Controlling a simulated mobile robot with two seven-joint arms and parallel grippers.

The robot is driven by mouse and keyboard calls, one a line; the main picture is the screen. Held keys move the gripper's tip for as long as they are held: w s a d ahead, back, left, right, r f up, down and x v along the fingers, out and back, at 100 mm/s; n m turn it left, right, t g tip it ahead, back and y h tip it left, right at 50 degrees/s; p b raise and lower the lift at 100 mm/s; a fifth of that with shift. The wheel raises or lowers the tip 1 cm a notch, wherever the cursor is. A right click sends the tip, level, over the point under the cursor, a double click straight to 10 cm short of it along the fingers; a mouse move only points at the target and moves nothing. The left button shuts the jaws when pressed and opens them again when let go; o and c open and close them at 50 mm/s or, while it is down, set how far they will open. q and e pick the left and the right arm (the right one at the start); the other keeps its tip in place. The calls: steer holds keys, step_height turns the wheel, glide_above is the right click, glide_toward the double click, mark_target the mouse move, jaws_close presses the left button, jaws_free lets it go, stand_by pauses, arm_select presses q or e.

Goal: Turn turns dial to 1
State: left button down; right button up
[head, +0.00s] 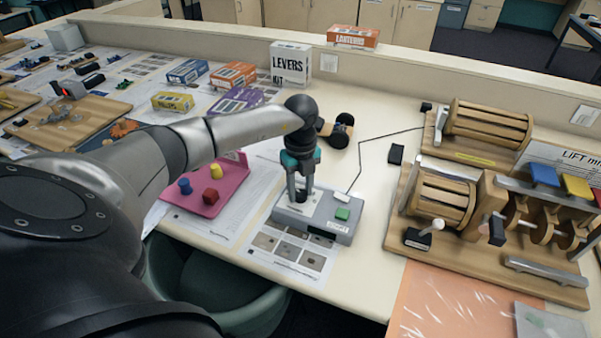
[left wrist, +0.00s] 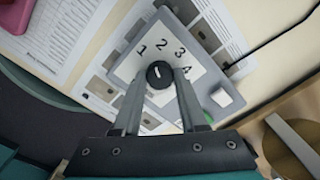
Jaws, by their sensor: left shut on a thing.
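The turns dial is a black round knob (left wrist: 159,74) on a white plate printed 1, 2, 3 and 4, seen in the left wrist view. A small white mark shows on the knob, but I cannot tell clearly which number it points to. The plate is on a grey box (head: 328,228) with a green button (head: 342,214) at its right. My left gripper (head: 300,194) points down over the box, with its two fingers shut on the knob from either side; it also shows in the left wrist view (left wrist: 160,80). In the head view the gripper hides most of the knob. My right gripper is not in view.
A pink tray (head: 234,178) with small coloured pieces lies left of the box. A wooden lift machine (head: 400,243) stands to the right. A black cable (head: 359,160) runs from the box toward the back. A green chair (head: 225,283) sits below the front edge.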

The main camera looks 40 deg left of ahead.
mark_target(301, 193)
arm_select(q)
steer(key=shift+r+n+p, duration=0.15)
steer(key=shift+n+p, duration=0.85)
steer(key=shift+n, duration=0.7)
steer(key=shift+c, duration=2.2)
jaws_free()
step_height(301, 193, up, 15)
